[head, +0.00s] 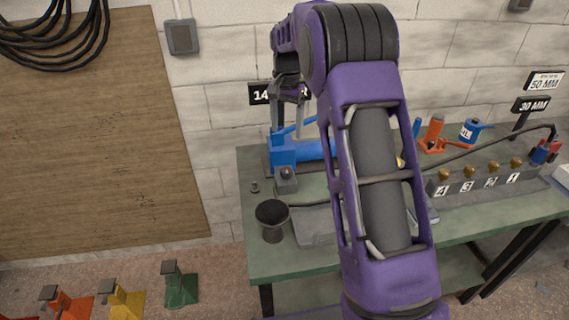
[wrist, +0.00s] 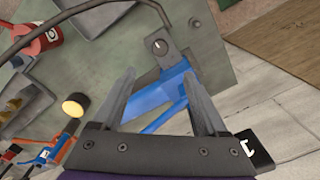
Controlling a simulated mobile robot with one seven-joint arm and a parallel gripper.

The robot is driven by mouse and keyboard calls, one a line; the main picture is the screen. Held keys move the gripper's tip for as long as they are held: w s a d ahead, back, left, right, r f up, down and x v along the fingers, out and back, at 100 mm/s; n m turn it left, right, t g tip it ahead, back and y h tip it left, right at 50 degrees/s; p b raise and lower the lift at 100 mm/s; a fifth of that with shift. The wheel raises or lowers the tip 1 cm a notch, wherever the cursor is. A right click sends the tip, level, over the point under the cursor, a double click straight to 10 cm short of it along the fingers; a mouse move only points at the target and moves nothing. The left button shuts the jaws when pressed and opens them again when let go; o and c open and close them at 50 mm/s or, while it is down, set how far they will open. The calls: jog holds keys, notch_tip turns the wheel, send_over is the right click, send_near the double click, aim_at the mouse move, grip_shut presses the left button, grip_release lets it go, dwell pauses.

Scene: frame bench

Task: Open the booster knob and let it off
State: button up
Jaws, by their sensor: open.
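A blue booster (head: 286,155) lies on the green bench (head: 262,250), partly hidden behind my arm in the head view. A small dark grey block with a round knob (head: 286,174) sits at its near end. In the wrist view the knob (wrist: 159,46) shows a light slot mark on its face, just beyond the fingertips, and the blue body (wrist: 170,88) runs below it between the fingers. My gripper (head: 288,118) is above the booster's left end in the head view. In the wrist view my gripper (wrist: 159,76) is open and empty, apart from the knob.
A block with several numbered brass knobs (head: 485,182), an orange jack (head: 434,132) and a blue can (head: 471,130) are at right. Coloured stands (head: 180,285) are on the floor at left.

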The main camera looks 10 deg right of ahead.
aim_at(286, 170)
notch_tip(286, 170, down, 15)
jog(key=shift+w+r, duration=0.1)
dwell(0.3)
grip_shut()
